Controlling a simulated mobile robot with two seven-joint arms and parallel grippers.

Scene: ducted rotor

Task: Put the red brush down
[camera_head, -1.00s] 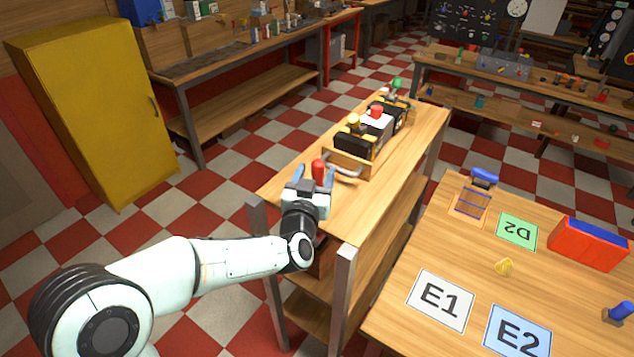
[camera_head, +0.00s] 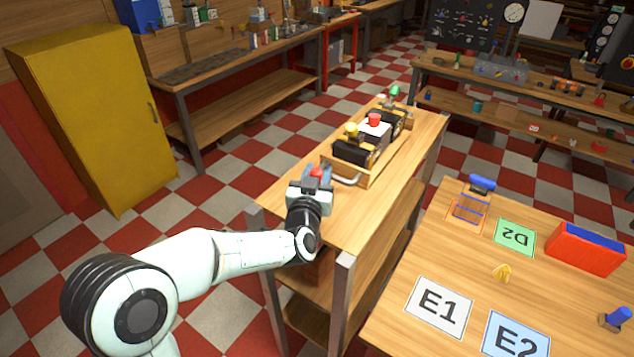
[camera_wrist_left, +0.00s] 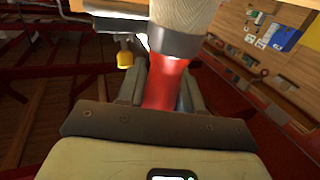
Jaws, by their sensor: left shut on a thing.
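My left gripper (camera_head: 318,173) is over the near end of the narrow wooden bench, just short of the tool carrier. It is shut on the red brush (camera_head: 316,172), and only a small red part shows there between the fingers. In the left wrist view the fingers (camera_wrist_left: 162,82) clasp the red handle (camera_wrist_left: 168,88). Beyond them show the brush's grey metal collar (camera_wrist_left: 172,42) and pale bristles (camera_wrist_left: 186,12). I cannot tell whether the brush touches the bench top. My right gripper is not in view.
The wooden tool carrier (camera_head: 373,172), holding several tools, stands on the narrow bench (camera_head: 345,215) just beyond the gripper. The right table (camera_head: 465,265) bears cards, a red box (camera_head: 583,250) and a blue-handled item (camera_head: 481,184). Bare bench top lies right of the gripper.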

